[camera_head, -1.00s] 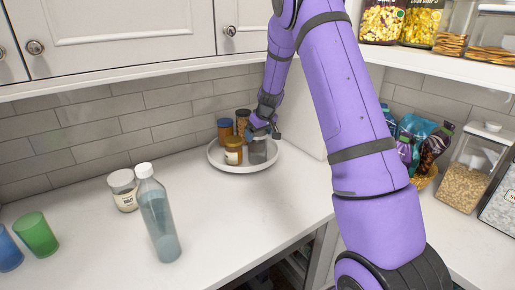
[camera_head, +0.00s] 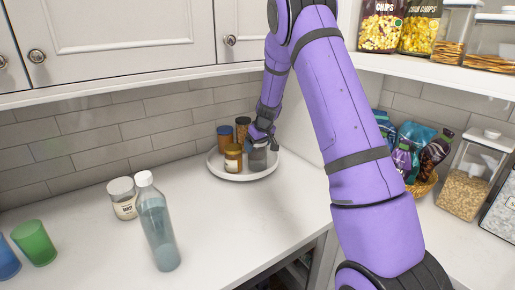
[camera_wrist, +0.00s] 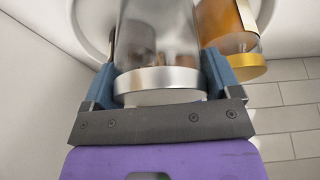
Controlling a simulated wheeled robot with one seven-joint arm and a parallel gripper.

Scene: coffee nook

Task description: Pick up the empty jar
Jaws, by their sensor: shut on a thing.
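The empty jar (camera_head: 257,159) is clear glass with a silver lid and stands at the right side of the round white tray (camera_head: 232,177) on the counter. It also shows large in the wrist view (camera_wrist: 158,45), its lid toward my gripper. My gripper (camera_head: 262,143) comes from above, and its blue fingers (camera_wrist: 158,75) sit on either side of the jar, shut on it. I cannot tell whether the jar's base is off the tray. In the head view my gripper partly hides the jar.
Close to the jar's left on the tray are a gold-lidded amber jar (camera_head: 233,158), an orange jar (camera_head: 225,135) and a dark-lidded spice jar (camera_head: 242,128). A bottle (camera_head: 157,225) and a salt jar (camera_head: 123,198) stand to the left. The tiled wall is behind.

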